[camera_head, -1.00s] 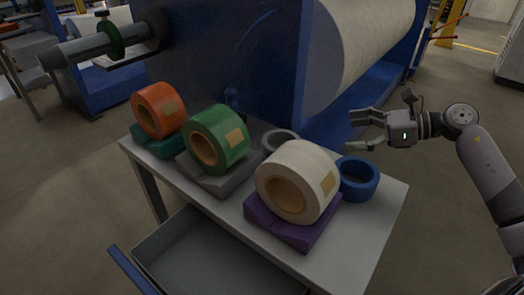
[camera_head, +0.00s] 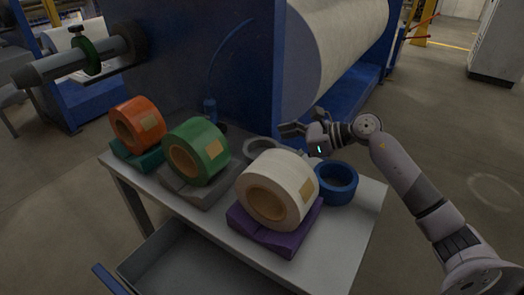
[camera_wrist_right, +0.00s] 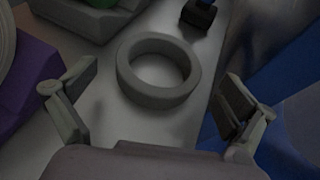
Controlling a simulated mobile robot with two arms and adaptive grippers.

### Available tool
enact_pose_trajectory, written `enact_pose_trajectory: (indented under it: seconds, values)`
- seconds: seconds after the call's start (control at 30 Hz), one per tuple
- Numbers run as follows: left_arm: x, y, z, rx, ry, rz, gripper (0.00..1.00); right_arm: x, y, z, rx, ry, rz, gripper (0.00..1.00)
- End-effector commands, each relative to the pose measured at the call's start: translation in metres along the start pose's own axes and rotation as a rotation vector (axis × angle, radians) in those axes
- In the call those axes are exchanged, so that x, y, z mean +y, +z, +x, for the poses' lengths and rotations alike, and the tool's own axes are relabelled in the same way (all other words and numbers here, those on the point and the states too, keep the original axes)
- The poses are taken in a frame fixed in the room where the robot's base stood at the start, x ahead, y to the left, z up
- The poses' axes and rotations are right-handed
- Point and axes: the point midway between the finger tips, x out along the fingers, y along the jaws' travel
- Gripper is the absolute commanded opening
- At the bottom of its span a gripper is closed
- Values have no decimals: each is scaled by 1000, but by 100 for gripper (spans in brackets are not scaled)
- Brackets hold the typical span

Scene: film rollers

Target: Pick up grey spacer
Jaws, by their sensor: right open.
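The grey spacer (camera_head: 263,147) is a ring lying flat on the table, behind and between the green roll and the white roll. In the right wrist view the grey spacer (camera_wrist_right: 158,72) lies whole and unobstructed, ahead of the fingers. My right gripper (camera_head: 291,134) is open and empty, above the table's back edge beside the spacer. In the right wrist view the open fingers of my right gripper (camera_wrist_right: 150,108) stand on either side, with the ring a little beyond them. My left gripper is not in view.
The white roll (camera_head: 297,176) on a purple stand (camera_head: 288,240) and a blue ring (camera_head: 337,185) are close by. The green roll (camera_head: 204,140) and orange roll (camera_head: 126,116) stand left. A large blue machine (camera_head: 170,85) rises behind the table (camera_head: 345,250).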

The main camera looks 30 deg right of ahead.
Motion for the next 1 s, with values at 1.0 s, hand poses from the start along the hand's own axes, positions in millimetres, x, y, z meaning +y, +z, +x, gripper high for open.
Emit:
enact_pose_trajectory:
  seconds: [1.0]
  values:
    - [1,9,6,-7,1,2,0,0,1,33,-1,0,1,65]
